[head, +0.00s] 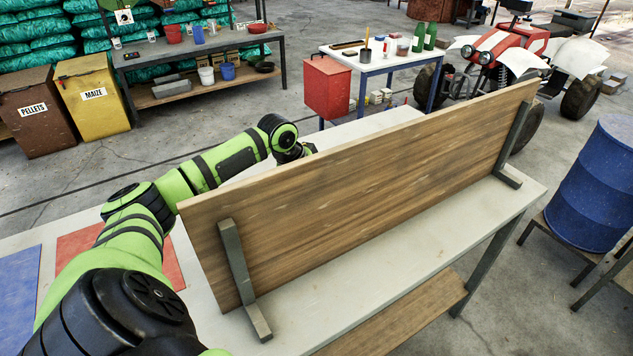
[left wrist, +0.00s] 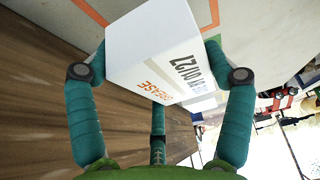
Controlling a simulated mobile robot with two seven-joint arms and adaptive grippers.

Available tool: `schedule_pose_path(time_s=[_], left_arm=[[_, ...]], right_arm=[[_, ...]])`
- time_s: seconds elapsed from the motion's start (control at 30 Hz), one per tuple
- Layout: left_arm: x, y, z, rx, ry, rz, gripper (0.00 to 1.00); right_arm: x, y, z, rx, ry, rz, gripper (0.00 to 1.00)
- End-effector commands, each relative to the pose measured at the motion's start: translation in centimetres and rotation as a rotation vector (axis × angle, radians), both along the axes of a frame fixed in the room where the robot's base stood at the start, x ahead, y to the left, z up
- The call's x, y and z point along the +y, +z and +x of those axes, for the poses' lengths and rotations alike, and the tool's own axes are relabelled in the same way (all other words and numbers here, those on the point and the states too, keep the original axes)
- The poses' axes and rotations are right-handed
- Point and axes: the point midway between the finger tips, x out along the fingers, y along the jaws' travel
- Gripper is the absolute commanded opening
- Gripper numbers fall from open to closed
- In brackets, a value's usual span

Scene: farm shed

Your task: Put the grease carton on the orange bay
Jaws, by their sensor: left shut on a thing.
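The grease carton (left wrist: 150,50), a white box with orange "GREASE" lettering and black figures, is between the teal fingers of my left gripper (left wrist: 157,48) in the left wrist view. The gripper is shut on it. In the head view my left arm reaches behind an upright wooden board, and the fingers and carton are hidden there. Orange strips (left wrist: 90,12) show on the pale surface beyond the carton in the left wrist view; I cannot tell whether they edge the orange bay. My right gripper is not in view.
The wooden board (head: 370,185) stands on feet along the white table (head: 395,260), blocking the space behind it. A red mat (head: 75,246) and a blue mat (head: 18,285) lie at the table's left. A red box (head: 327,87) stands beyond the far side.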

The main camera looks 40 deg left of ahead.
Motion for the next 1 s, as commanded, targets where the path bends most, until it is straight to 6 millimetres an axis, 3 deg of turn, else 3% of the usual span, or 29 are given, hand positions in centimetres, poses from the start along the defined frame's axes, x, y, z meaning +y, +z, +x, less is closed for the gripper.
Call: schedule_pose_path(time_s=[0.43, 1.0], left_arm=[[0.0, -4.6, 0.0, -0.002, 0.000, 0.000, 0.40], [0.0, -5.7, 0.0, -0.003, 0.000, 0.002, 0.40]], right_arm=[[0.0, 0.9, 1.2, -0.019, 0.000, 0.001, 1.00], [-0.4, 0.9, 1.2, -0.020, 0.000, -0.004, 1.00]])
